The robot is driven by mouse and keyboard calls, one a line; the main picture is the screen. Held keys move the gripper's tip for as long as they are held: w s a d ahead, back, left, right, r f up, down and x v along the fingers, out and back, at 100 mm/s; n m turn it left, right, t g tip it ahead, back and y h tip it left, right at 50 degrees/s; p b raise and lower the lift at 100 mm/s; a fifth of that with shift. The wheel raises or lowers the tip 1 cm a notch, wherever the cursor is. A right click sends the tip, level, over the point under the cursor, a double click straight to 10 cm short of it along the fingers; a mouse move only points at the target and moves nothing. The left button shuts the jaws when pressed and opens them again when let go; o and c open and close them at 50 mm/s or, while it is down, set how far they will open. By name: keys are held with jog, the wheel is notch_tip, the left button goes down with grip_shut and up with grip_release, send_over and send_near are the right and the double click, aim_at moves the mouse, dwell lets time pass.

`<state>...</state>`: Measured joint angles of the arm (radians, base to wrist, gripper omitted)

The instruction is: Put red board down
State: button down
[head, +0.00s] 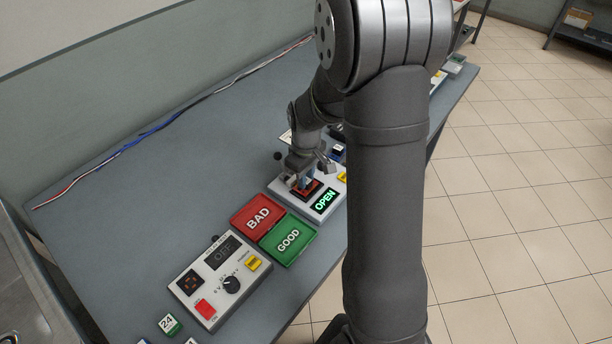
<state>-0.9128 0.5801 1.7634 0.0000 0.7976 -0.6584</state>
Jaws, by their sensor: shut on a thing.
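My gripper (304,184) points down over a pale fixture (325,203) with a green lit "OPEN" display. Its fingers are shut on a small dark-red board (313,190), which is at the fixture's dark recess. The fingers and the wrist cover part of the board. I cannot tell whether the board touches the fixture or is held just above it.
A red tray marked BAD (257,218) and a green tray marked GOOD (289,240) lie beside the fixture. A grey control box (220,279) has a dial and a red button. Wires (150,131) run along the table's back. The table's left part is clear.

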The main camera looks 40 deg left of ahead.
jog(key=shift+f, duration=0.2)
jog(key=c, duration=1.3)
grip_release()
jog(key=shift+o, duration=0.2)
notch_tip(320, 180, up, 12)
jog(key=shift+r, duration=0.25)
